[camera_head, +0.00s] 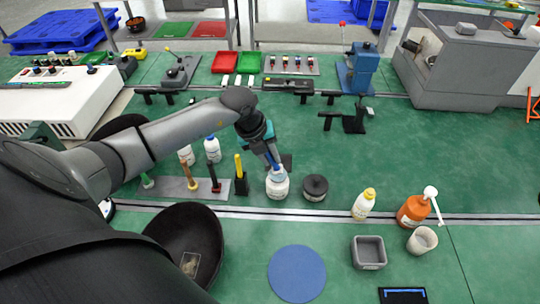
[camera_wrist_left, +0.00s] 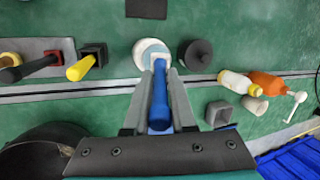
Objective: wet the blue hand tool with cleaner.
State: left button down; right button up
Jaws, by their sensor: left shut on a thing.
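The blue hand tool (camera_wrist_left: 159,103) is upright between the fingers of my left gripper (camera_wrist_left: 159,78), which is shut on its handle. The gripper (camera_head: 271,158) also shows in the head view, above a white labelled jar (camera_head: 277,188). The tool's lower end is at the jar's mouth; I cannot tell how deep it sits or whether it is wet. In the left wrist view the jar (camera_wrist_left: 142,46) lies just beyond the tool's end. My right gripper is not in view.
A tool rack (camera_head: 178,190) and a black holder with a yellow-handled tool (camera_head: 239,170) stand left of the jar. A yellow-capped bottle (camera_head: 363,204), an orange bottle (camera_head: 413,211) and a grey bin (camera_head: 368,252) stand right. A blue round mat (camera_head: 297,274) lies in front.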

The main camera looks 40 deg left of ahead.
pick_arm(q)
jog(key=shift+f+b, duration=0.8)
jog(key=shift+f, duration=0.3)
dwell(1.1)
jog(key=shift+r, duration=0.2)
dwell(0.3)
notch_tip(320, 180, up, 7)
jog(key=p, duration=0.6)
jog(key=shift+f, duration=0.15)
dwell(0.6)
